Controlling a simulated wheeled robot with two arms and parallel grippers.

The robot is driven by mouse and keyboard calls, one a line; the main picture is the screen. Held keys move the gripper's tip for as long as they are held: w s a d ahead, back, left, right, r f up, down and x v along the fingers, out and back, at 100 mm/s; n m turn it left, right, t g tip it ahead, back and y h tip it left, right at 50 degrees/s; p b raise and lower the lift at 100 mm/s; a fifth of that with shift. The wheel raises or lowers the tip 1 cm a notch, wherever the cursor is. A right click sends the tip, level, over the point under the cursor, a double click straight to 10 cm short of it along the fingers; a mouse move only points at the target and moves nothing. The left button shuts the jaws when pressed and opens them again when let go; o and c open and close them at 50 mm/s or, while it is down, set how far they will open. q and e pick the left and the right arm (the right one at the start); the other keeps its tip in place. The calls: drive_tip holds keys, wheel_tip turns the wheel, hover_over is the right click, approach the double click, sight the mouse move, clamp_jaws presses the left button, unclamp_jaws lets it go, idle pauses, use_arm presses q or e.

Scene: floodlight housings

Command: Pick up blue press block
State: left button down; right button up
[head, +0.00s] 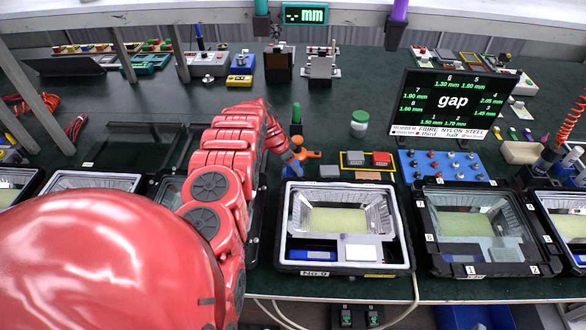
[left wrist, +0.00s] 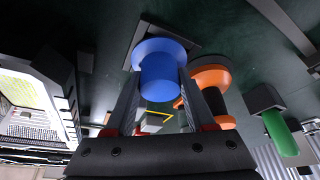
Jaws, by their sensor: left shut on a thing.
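The blue press block (left wrist: 160,75) is a blue cylinder with a wider round flange, seen in the left wrist view. My left gripper (left wrist: 157,88) is shut on it, with one finger on each side of the cylinder. A dark square piece shows behind the flange; I cannot tell whether the block touches it. In the head view my left gripper (head: 291,161) is over the bench, just behind the open floodlight housing (head: 283,228), and the block is mostly hidden there. My right gripper is not in view.
An orange-and-black tool (head: 309,155) is close beside my left gripper. A green-handled piece (head: 296,113) stands behind it. A grey block (head: 330,171) and a yellow-framed tray (head: 343,160) lie to the right. The gap display (head: 452,128) stands further right.

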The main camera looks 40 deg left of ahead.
use_arm(q)
drive_tip(key=shift+r, duration=0.1)
drive_tip(key=shift+r, duration=0.55)
wheel_tip(320, 180, up, 6)
drive_tip(key=shift+f+b, duration=0.15)
drive_tip(key=shift+b, duration=0.9)
drive_tip(key=shift+r+p, duration=0.55)
drive_tip(key=shift+r, duration=0.35)
drive_tip(key=shift+r+p, duration=0.5)
drive_tip(key=shift+r, duration=0.15)
